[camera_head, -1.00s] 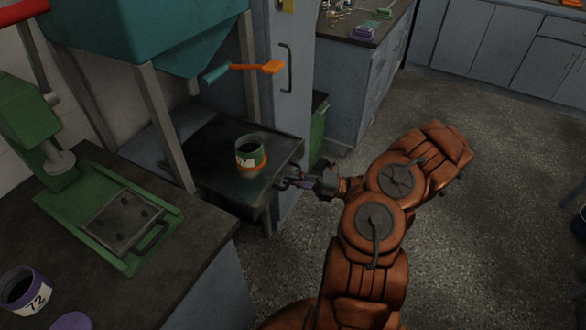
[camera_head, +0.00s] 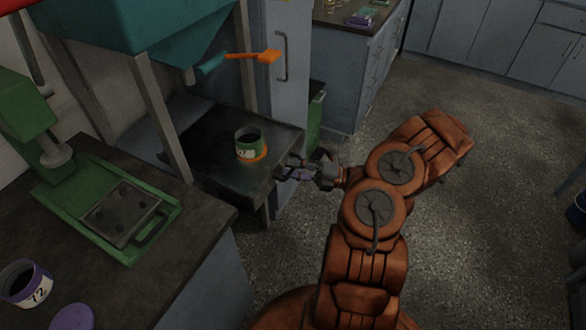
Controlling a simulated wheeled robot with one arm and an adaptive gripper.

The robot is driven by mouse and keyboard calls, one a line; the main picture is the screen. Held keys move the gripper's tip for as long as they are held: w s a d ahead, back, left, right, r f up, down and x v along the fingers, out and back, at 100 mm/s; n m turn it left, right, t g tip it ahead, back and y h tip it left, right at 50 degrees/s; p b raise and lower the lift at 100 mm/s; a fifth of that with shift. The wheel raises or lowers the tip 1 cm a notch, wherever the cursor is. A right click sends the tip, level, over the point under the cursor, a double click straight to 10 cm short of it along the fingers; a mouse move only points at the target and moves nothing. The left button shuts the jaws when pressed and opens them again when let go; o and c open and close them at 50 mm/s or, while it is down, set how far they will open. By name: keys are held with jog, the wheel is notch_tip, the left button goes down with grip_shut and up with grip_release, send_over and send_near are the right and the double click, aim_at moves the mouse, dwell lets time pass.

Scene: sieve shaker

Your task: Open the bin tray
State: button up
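A dark, flat tray-like surface (camera_head: 212,163) sits beneath the teal hopper (camera_head: 150,28); I cannot tell whether it is the bin tray itself. A green can with a white label (camera_head: 247,143) stands on it, on an orange ring. My gripper (camera_head: 281,169) is at the right front edge of this surface, fingers pointing left toward it. The fingers are small and dark, so I cannot tell whether they are open, shut or touching the edge.
An orange-handled lever (camera_head: 258,57) sticks out of the hopper's outlet. A green press (camera_head: 109,207) and a can marked 72 (camera_head: 26,284) stand on the left counter (camera_head: 190,235). A grey cabinet (camera_head: 288,75) stands behind the gripper.

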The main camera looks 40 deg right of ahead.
jog(key=v, duration=1.2)
dwell(0.5)
jog(key=a+r+n+g+h+p, duration=0.1)
jog(key=a+r+n+g+p, duration=0.1)
jog(key=a+r+n+g, duration=0.8)
jog(key=a+r+n+g+p, duration=0.2)
jog(key=a+r+n+g, duration=0.3)
jog(key=a+r+n, duration=0.55)
jog(key=s+a+r+n+g+h+p, duration=0.2)
jog(key=s+a+r+n+h+p, duration=0.15)
jog(key=s+a+n+h, duration=0.9)
jog(key=s+d+r+n+t+h+p, duration=0.1)
jog(key=s+d+n, duration=0.4)
jog(key=n, duration=0.5)
jog(key=shift+s+d+r+t+h+p, duration=0.35)
jog(key=shift+s+d+r+t+h, duration=0.1)
jog(key=shift+s+r+t, duration=0.25)
